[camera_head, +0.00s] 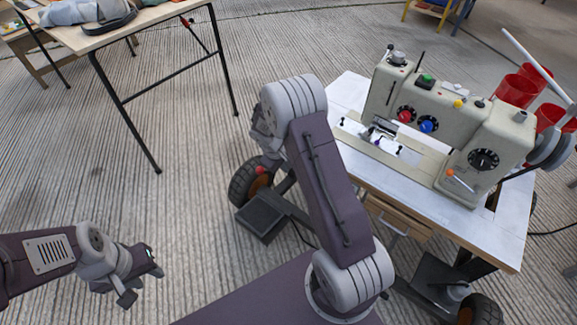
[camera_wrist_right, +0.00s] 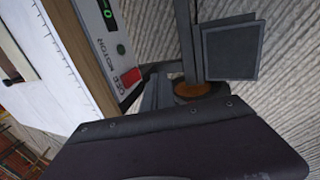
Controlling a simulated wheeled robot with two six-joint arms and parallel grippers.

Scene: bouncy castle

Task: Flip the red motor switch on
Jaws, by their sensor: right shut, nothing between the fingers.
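The red motor switch (camera_wrist_right: 131,76) sits on a pale panel (camera_wrist_right: 103,45) on the wooden table edge in the right wrist view, beside lettering that reads MOTOR. The head view does not show it. My right gripper (camera_wrist_right: 157,76) is shut and empty, its grey fingers just right of the red switch; contact cannot be told. In the head view my right arm hides that gripper. My left gripper (camera_head: 142,285) is open and empty, low over the floor at the lower left, far from the sewing table (camera_head: 350,92).
A sewing machine (camera_head: 440,118) stands on the table, with red cups (camera_head: 515,90) at its right. A pedal plate (camera_wrist_right: 230,50) and wheel (camera_wrist_right: 195,88) lie below. Another table (camera_head: 110,32) stands upper left; the floor between is clear.

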